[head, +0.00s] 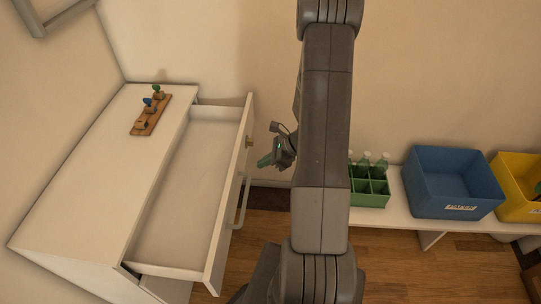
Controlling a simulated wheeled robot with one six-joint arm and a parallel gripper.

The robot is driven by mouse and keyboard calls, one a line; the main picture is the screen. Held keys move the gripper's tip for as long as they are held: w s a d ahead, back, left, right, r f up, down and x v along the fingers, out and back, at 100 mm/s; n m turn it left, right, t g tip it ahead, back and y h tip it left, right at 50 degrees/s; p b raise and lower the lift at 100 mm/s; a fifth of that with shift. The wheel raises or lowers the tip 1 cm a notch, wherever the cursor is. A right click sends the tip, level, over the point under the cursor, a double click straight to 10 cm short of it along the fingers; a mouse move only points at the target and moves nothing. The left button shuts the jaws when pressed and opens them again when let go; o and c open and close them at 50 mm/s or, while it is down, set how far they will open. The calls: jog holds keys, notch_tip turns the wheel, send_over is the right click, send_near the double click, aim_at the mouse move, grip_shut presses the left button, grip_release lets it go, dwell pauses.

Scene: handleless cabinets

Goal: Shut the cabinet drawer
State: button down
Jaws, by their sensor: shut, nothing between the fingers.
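A white cabinet (82,170) stands at the left against the wall. Its top drawer (182,200) is pulled well out to the right and looks empty. A grey bar handle (239,201) is on the drawer front (229,197). My gripper (265,161) is to the right of the drawer front, near its far end and apart from it. It is shut with nothing in it. My arm crosses the middle of the view and hides part of the wall and floor.
A wooden board with small knobbed pieces (151,114) lies on the cabinet top. At the right, a low white bench (392,214) carries a green bottle crate (370,198), a blue bin (453,184) and a yellow bin (517,183). Wooden floor (255,232) shows between cabinet and arm.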

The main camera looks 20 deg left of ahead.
aim_at(237, 170)
jog(key=x, duration=0.4)
jog(key=shift+d, duration=0.1)
jog(key=shift+s+a+r+p, duration=0.1)
jog(key=shift+s+a+p, duration=0.05)
jog(key=shift+a, duration=0.45)
jog(key=shift+s+a+r+p, duration=0.1)
jog(key=shift+s+a+p, duration=0.05)
jog(key=shift+a, duration=0.45)
jog(key=shift+s+a, duration=0.15)
jog(key=shift+a, duration=0.5)
jog(key=s+a, duration=0.2)
jog(key=a, duration=0.9)
jog(key=s+a, duration=0.3)
jog(key=a, duration=0.9)
jog(key=shift+s+a, duration=0.25)
jog(key=shift+s, duration=0.05)
jog(key=shift+w+d, duration=0.1)
